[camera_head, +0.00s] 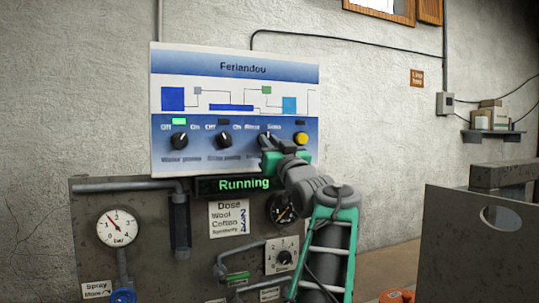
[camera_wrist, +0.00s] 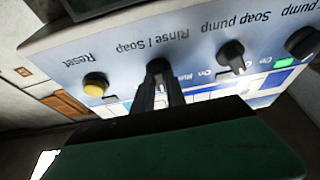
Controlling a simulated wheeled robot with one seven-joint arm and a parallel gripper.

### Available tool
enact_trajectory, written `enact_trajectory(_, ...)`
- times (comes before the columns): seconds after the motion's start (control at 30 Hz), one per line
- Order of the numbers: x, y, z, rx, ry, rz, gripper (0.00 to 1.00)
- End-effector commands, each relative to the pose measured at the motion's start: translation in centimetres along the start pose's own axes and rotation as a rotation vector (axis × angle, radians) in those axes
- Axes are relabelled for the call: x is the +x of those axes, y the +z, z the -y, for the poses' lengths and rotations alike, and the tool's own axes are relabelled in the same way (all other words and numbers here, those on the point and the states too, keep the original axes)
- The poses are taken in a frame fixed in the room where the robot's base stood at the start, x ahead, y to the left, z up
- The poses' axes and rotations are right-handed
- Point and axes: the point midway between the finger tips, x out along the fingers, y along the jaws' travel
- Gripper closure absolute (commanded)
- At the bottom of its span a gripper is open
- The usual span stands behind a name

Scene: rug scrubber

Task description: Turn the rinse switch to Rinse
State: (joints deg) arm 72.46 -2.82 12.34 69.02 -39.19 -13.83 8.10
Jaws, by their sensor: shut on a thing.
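The rinse switch is a black rotary knob on the white and blue control panel (camera_head: 235,70), under the labels Rinse and Soap. In the head view my gripper (camera_head: 268,143) covers most of it. In the upside-down wrist view the rinse switch (camera_wrist: 158,67) shows beside the lettering "Rinse / Soap". My gripper (camera_wrist: 160,88) is shut on this knob, its dark fingers reaching up to it. Which way the knob's pointer faces is hidden by the fingers.
Two other black knobs (camera_head: 180,141) (camera_head: 224,139) sit left of the switch, and a yellow reset button (camera_head: 300,138) sits close at its right. Below, a green display (camera_head: 243,184) reads "Running". Pipes and gauges (camera_head: 117,227) fill the lower board.

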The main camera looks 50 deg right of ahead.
Motion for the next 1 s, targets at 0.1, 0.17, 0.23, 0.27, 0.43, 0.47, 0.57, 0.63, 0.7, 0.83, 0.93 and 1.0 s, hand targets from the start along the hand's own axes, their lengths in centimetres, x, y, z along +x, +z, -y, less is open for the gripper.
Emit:
enact_trajectory(0.1, -0.09, 0.37, -0.32, -0.099, -0.039, 0.002, 1.0)
enact_trajectory(0.17, -0.05, 0.27, -0.32, -0.15, -0.061, 0.002, 1.0)
enact_trajectory(0.23, -0.02, 0.19, -0.37, -0.206, -0.084, 0.002, 1.0)
enact_trajectory(0.27, -0.01, 0.18, -0.4, -0.23, -0.094, 0.003, 1.0)
enact_trajectory(0.43, 0.05, 0.03, -0.46, -0.345, -0.142, 0.002, 1.0)
enact_trajectory(0.47, 0.07, 0.03, -0.44, -0.362, -0.15, 0.003, 1.0)
enact_trajectory(0.57, 0.08, -0.02, -0.42, -0.413, -0.171, 0.003, 1.0)
enact_trajectory(0.63, 0.09, -0.01, -0.48, -0.44, -0.182, 0.003, 1.0)
enact_trajectory(0.7, 0.07, -0.07, -0.45, -0.462, -0.192, 0.002, 1.0)
enact_trajectory(0.83, 0.08, -0.06, -0.47, -0.489, -0.202, 0.002, 1.0)
enact_trajectory(0.93, 0.08, -0.08, -0.46, -0.499, -0.206, 0.001, 1.0)
enact_trajectory(1.0, 0.08, -0.08, -0.44, -0.502, -0.208, 0.001, 1.0)
